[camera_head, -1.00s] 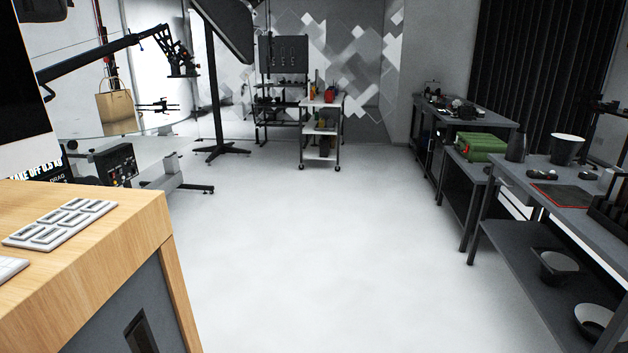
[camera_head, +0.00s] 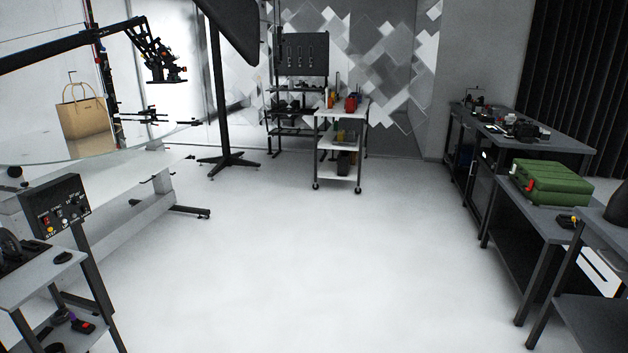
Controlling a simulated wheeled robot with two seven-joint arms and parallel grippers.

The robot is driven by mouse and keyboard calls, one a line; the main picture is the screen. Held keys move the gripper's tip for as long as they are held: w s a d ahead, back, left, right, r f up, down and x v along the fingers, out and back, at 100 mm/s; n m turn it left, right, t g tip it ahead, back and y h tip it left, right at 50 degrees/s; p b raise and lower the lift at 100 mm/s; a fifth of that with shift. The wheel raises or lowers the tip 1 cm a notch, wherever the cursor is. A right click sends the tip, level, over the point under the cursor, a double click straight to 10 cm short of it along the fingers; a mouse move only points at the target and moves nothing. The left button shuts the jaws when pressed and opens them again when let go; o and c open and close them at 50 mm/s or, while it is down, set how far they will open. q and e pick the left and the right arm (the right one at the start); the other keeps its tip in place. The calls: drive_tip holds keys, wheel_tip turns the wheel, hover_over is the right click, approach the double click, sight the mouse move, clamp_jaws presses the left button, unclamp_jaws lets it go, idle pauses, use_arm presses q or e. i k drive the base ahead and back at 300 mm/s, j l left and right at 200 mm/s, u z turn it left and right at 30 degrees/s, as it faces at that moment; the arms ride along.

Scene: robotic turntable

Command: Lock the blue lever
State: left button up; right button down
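I cannot make out a blue lever in this view. A black control box (camera_head: 57,206) with small coloured buttons or switches stands at the left, tilted on a stand. Neither of my grippers is in view.
The middle floor (camera_head: 270,250) is clear. A white wheeled cart (camera_head: 340,150) stands at the back. A dark tripod stand (camera_head: 228,160) is left of it. Benches line the right, one bearing a green case (camera_head: 552,183). A white turntable frame (camera_head: 130,215) is at left.

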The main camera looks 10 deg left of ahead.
sight(96, 35)
drive_tip(key=i+j+u, duration=0.25)
drive_tip(key=i+u, duration=0.2)
drive_tip(key=i, duration=0.35)
drive_tip(key=i+u, duration=0.4)
drive_tip(key=i, duration=0.4)
drive_tip(key=i+l+u, duration=0.3)
drive_tip(key=i+u, duration=0.15)
drive_tip(key=i, duration=0.35)
drive_tip(key=i+u, duration=0.2)
drive_tip(key=i, duration=0.45)
drive_tip(key=i+l+u, duration=0.2)
drive_tip(key=i, duration=0.4)
drive_tip(key=i+l+u, duration=0.1)
drive_tip(key=i+u, duration=0.15)
drive_tip(key=i, duration=0.4)
drive_tip(key=i+j+u, duration=0.1)
drive_tip(key=i+u, duration=0.3)
drive_tip(key=i+l+u, duration=0.1)
drive_tip(key=i+u, duration=0.3)
drive_tip(key=i, duration=0.15)
